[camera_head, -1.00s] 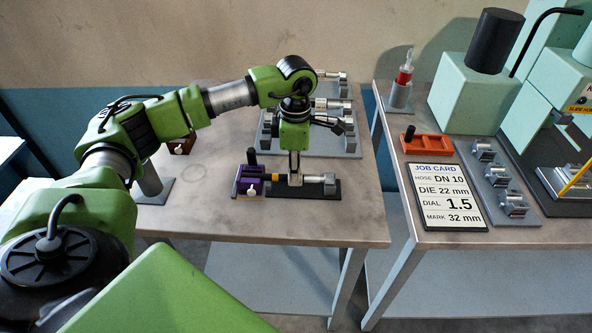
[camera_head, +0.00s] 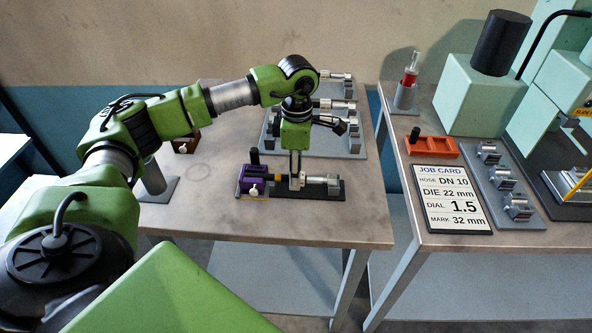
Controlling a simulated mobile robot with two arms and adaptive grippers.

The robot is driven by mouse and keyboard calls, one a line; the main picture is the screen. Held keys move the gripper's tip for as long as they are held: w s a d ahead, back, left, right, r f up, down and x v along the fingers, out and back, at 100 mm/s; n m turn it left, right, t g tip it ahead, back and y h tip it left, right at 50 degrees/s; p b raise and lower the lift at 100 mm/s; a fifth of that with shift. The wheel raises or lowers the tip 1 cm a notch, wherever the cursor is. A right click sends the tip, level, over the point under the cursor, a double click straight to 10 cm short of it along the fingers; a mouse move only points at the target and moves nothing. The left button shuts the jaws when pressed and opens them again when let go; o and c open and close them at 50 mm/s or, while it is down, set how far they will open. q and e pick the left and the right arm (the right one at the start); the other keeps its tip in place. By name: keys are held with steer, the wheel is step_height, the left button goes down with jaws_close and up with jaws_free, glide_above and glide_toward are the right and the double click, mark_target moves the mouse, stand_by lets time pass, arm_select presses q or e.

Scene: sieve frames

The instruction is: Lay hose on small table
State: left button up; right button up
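A short dark hose (camera_head: 270,178) with a yellow band and a silver metal end fitting (camera_head: 332,184) lies left to right, low over a black plate (camera_head: 310,196) on the left table (camera_head: 340,227). Its left end is at a purple clamp block (camera_head: 254,182) with a black knob and a white handle. My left gripper (camera_head: 296,184) points straight down at the hose, between the yellow band and the fitting. Its fingers overlap the hose there; I cannot tell whether they grip it. My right gripper is not in view. I cannot tell which table is the small one.
A grey rack (camera_head: 322,145) with several metal fittings stands behind the gripper. A brown block (camera_head: 186,143) and a grey post (camera_head: 154,178) are to the left. Across a gap, the right table holds a job card (camera_head: 451,198), an orange tray (camera_head: 431,147) and a machine.

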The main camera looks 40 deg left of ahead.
arm_select(q)
step_height(320, 180, up, 12)
stand_by(0.4)
steer(key=shift+f, duration=0.1)
stand_by(0.3)
